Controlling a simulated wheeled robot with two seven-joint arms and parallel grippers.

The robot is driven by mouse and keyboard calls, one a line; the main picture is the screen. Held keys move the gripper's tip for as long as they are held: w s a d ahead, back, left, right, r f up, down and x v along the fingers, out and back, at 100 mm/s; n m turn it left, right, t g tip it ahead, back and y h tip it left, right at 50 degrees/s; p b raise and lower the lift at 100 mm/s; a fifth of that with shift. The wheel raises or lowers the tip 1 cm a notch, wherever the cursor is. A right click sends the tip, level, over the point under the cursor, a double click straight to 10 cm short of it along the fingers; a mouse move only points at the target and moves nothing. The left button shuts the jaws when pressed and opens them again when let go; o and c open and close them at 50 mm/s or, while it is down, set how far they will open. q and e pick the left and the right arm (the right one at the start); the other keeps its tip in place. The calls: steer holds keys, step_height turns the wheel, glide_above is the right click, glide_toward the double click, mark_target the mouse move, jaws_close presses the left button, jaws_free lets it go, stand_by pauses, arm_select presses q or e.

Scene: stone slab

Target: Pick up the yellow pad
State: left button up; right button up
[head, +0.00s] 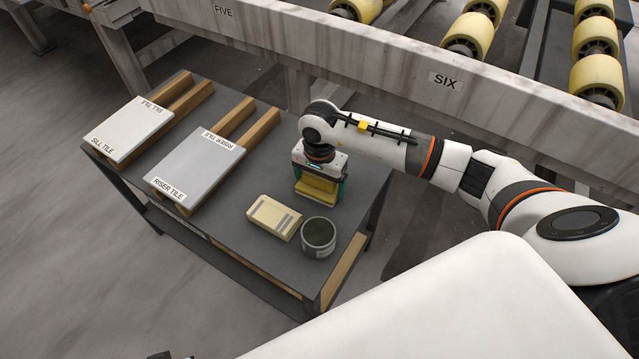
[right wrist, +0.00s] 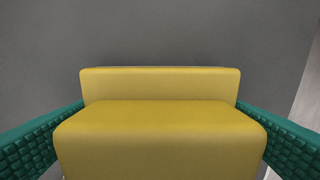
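The yellow pad (head: 317,188) is at the right part of the dark table, under my right gripper (head: 318,182). It has a raised block on a wider base. In the right wrist view the pad (right wrist: 160,135) fills the middle, with a green finger against each side of its block and no gap showing. My right gripper points down and is shut on the pad. I cannot tell whether the pad's underside touches the table.
A cream block with grey strips (head: 273,217) and a grey round pot (head: 318,237) stand close in front. A riser tile (head: 195,165) and a sill tile (head: 130,130) lie on wooden battens to the left. A conveyor frame (head: 390,65) with yellow rollers runs behind the table.

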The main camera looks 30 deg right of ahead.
steer(key=shift+r, duration=0.1)
steer(key=shift+c, duration=0.2)
steer(key=shift+r, duration=0.35)
step_height(320, 180, up, 9)
steer(key=shift+r+p, duration=0.1)
steer(key=shift+p, duration=0.6)
arm_select(q)
steer(key=f, duration=0.4)
steer(key=shift+s+f, duration=0.2)
steer(key=shift+f, duration=0.2)
arm_select(e)
steer(key=o, duration=0.3)
steer(key=shift+c, duration=0.8)
arm_select(q)
steer(key=shift+s, duration=0.1)
